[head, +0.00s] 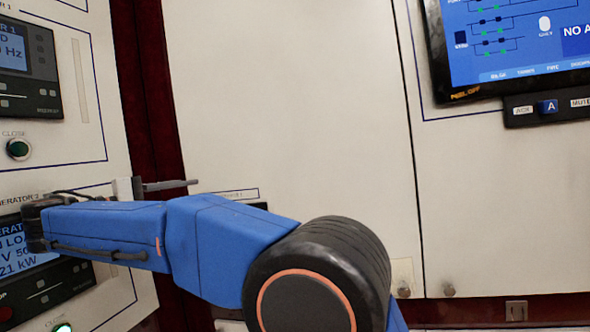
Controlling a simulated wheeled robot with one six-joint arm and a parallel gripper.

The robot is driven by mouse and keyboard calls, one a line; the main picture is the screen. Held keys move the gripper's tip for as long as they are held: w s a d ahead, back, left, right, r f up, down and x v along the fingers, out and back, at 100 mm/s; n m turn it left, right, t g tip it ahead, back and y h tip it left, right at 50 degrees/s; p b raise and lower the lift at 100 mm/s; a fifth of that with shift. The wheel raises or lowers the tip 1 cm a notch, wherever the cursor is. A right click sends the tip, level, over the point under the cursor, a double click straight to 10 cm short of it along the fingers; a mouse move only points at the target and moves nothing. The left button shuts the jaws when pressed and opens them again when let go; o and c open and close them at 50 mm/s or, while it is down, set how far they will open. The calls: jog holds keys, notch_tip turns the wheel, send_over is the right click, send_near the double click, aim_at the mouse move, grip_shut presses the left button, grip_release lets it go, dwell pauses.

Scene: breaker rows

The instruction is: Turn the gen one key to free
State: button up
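The upper generator panel (30,60), with lettering ending in "1" above it, is at the top left and cut by the frame edge. I cannot make out the gen one key on the part that shows. My blue arm reaches left across the lower picture. A pale block and thin grey bar (158,186) above its far end look like part of my gripper, in front of the dark red post. Its fingertips are not clear, so I cannot tell whether it is open or holds anything.
A second generator display (18,245) is partly behind my wrist. A blue screen (510,40) hangs at top right. Plain cream cabinet doors (290,90) fill the middle.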

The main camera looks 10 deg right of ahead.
jog(key=shift+w+a, duration=0.15)
jog(key=shift+a, duration=0.1)
